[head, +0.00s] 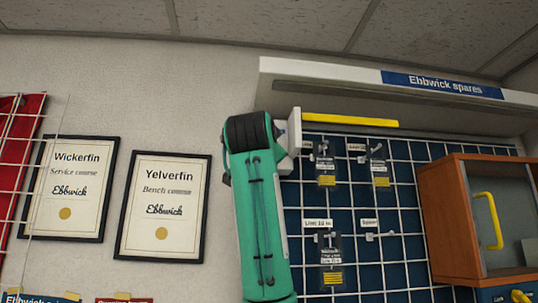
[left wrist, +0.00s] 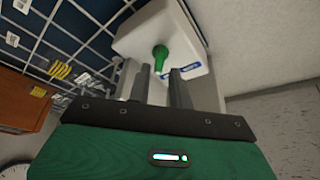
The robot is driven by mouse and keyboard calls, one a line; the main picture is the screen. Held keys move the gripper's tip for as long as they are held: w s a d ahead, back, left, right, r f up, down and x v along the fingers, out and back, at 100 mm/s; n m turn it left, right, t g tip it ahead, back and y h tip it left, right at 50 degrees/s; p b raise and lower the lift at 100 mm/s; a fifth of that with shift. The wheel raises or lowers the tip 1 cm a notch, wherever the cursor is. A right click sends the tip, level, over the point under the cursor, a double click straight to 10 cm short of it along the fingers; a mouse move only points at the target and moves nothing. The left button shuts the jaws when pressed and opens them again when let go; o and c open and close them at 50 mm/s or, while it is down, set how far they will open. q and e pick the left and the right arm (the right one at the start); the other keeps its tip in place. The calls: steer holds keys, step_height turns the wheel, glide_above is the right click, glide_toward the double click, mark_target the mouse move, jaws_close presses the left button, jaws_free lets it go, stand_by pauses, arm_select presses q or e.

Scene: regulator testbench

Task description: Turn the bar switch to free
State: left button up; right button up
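In the left wrist view a white switch box (left wrist: 130,42) carries a green bar handle (left wrist: 159,58) with a rounded end. Blue labels (left wrist: 187,71) with lettering too small to read sit beside the bar. My left gripper (left wrist: 160,74) has its two dark fingers apart, and the green bar appears in line with the gap between them. I cannot tell whether a finger touches it. In the head view my green left arm rises in the middle, and its fingers and the bar are hidden. My right gripper is in neither view.
A white canopy marked Ebbwick spares (head: 445,83) overhangs a blue grid panel (head: 400,220) with hanging packets. A yellow bar (head: 350,120) runs under the canopy. A wooden cabinet (head: 440,215) stands at the right. Framed certificates (head: 163,207) hang on the left wall.

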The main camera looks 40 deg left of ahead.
arm_select(q)
steer(key=b+v, duration=0.3)
steer(key=v, duration=0.7)
steer(key=shift+b, duration=0.35)
steer(key=shift+d, duration=0.1)
